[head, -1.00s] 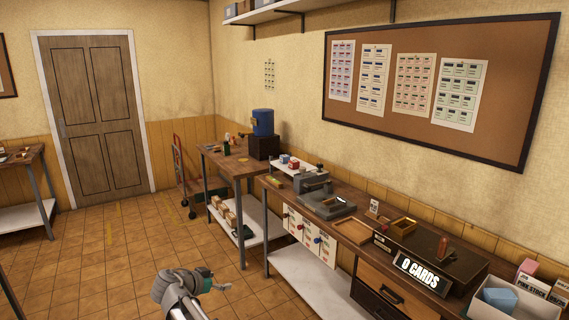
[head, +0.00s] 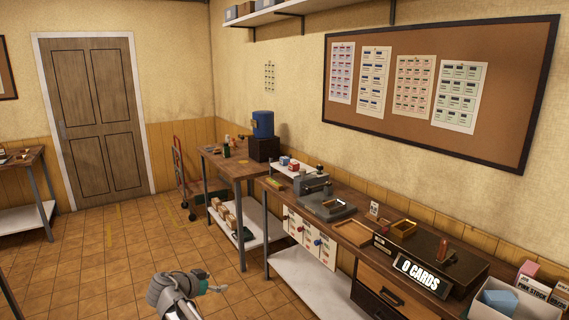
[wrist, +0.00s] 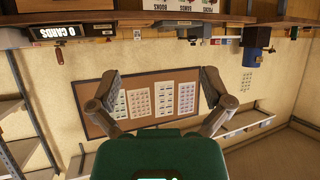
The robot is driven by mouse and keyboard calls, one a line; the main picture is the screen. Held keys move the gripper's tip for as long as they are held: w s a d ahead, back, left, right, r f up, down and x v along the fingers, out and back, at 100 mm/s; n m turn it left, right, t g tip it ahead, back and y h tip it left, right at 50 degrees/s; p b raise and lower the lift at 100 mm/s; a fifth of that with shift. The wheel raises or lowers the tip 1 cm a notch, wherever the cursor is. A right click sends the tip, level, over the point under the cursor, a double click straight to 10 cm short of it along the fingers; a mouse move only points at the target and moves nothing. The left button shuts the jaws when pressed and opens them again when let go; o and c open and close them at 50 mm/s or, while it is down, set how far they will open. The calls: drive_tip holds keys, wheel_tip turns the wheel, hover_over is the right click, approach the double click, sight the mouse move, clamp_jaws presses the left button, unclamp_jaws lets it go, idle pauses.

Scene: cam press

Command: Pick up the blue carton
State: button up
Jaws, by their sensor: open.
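Small blue and red boxes sit side by side on a small white raised shelf (head: 281,171) at the back of the wooden bench; the blue one (head: 293,165) is right of the red one (head: 284,160). A light blue block (head: 499,301) lies in a white bin at the lower right; which one is the blue carton I cannot tell for sure. My gripper (head: 222,289) is low over the floor in front of the bench, apart from both. In the wrist view my gripper (wrist: 160,88) has its fingers spread wide with nothing between them.
A grey press (head: 325,205) and a dark box marked "0 CARDS" (head: 421,273) stand on the bench. The white bin (head: 512,312) and pink stock boxes are at its right end. A side table with a blue tank (head: 263,123) stands behind. The tiled floor at left is clear.

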drive_tip(key=s+d+f+n+g+y, duration=0.1)
drive_tip(key=s+d+f+n+g, duration=0.15)
drive_tip(key=d, duration=0.65)
drive_tip(key=s+d+f+n+g+y, duration=0.1)
drive_tip(key=s+d+f+g, duration=0.25)
drive_tip(key=d, duration=0.55)
drive_tip(key=s+d+f+n+g+y, duration=0.3)
drive_tip(key=s+d+y, duration=0.3)
drive_tip(key=s+d, duration=0.6)
drive_tip(key=shift+d+f+n, duration=0.35)
drive_tip(key=shift+d+n, duration=0.2)
drive_tip(key=shift+n, duration=0.3)
drive_tip(key=c, duration=0.6)
drive_tip(key=shift+a, duration=0.1)
